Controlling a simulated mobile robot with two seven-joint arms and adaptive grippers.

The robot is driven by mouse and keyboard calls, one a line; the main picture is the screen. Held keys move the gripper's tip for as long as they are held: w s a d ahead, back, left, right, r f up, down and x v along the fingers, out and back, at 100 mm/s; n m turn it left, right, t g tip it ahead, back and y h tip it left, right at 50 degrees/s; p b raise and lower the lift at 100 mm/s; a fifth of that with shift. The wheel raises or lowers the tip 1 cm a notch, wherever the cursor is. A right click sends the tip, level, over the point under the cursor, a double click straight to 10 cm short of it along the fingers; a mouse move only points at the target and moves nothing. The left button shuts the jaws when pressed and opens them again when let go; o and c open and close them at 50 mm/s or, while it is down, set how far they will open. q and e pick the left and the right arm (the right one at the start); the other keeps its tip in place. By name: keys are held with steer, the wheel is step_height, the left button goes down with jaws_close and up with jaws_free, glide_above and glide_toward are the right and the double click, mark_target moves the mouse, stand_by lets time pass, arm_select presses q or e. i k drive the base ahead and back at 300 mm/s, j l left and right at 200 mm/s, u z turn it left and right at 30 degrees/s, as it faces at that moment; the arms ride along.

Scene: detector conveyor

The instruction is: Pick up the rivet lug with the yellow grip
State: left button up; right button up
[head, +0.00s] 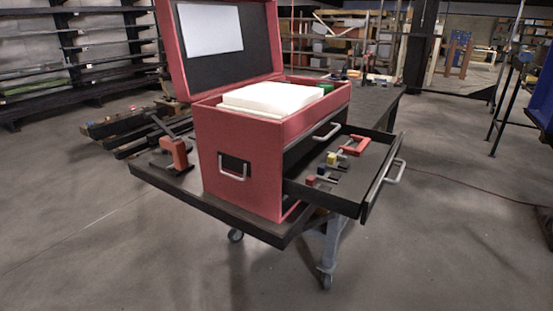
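A red toolbox (240,168) stands on a dark wheeled table with its lid up. Its drawer (372,187) is pulled out to the right and holds several small parts. One part with a yellow grip (332,158) lies in the drawer, close to a red clamp-like piece (352,146). Small parts with red and blue ends lie just in front of it. The parts are too small to make out their full shapes. Neither of my grippers is in view.
A red and black clamp-like tool (174,152) stands on the table left of the toolbox. The drawer overhangs the table (262,229) on the right. White material (272,98) fills the toolbox top. The floor in front is clear; shelves stand behind.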

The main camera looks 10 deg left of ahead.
mark_target(343, 167)
steer(key=i+l+u, duration=0.15)
steer(key=u, duration=0.2)
steer(key=i+l+u, duration=0.15)
steer(key=u, duration=0.2)
steer(key=l+u, duration=0.3)
steer(key=i+l+u, duration=0.25)
steer(key=l, duration=0.2)
steer(key=l+u, duration=0.25)
steer(key=l, duration=0.25)
steer(key=l+u, duration=0.2)
steer(key=l, duration=0.75)
steer(key=i, duration=0.05)
